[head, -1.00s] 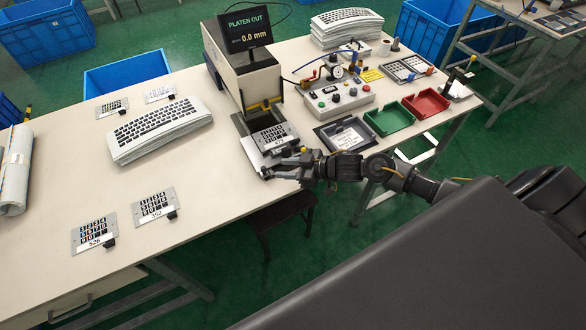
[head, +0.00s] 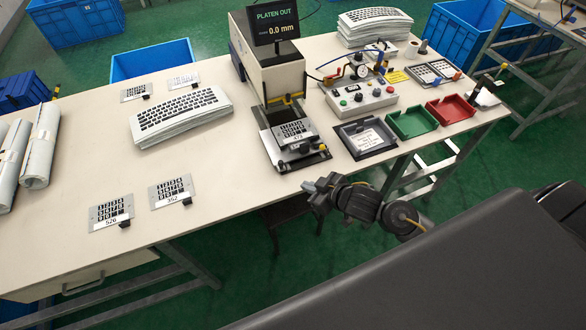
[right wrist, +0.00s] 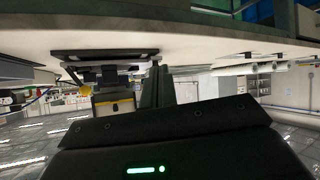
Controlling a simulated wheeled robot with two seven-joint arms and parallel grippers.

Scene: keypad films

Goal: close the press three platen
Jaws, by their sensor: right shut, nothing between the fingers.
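The press (head: 268,72) stands near the middle of the table, and its display (head: 277,27) reads PLATEN OUT, 0.0 mm. Its platen (head: 271,150) sticks out toward the table's front edge. My right gripper (head: 308,187) is shut and empty, just off the table's front edge, apart from the platen. Its closed fingers (right wrist: 157,84) also show in the right wrist view. My left gripper is out of view.
Right of the platen are a dark framed tray (head: 346,146), a control box (head: 360,98), a green bin (head: 405,133) and a red bin (head: 437,115). Keypad plates (head: 111,205) and a stack of keypad films (head: 180,125) lie left.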

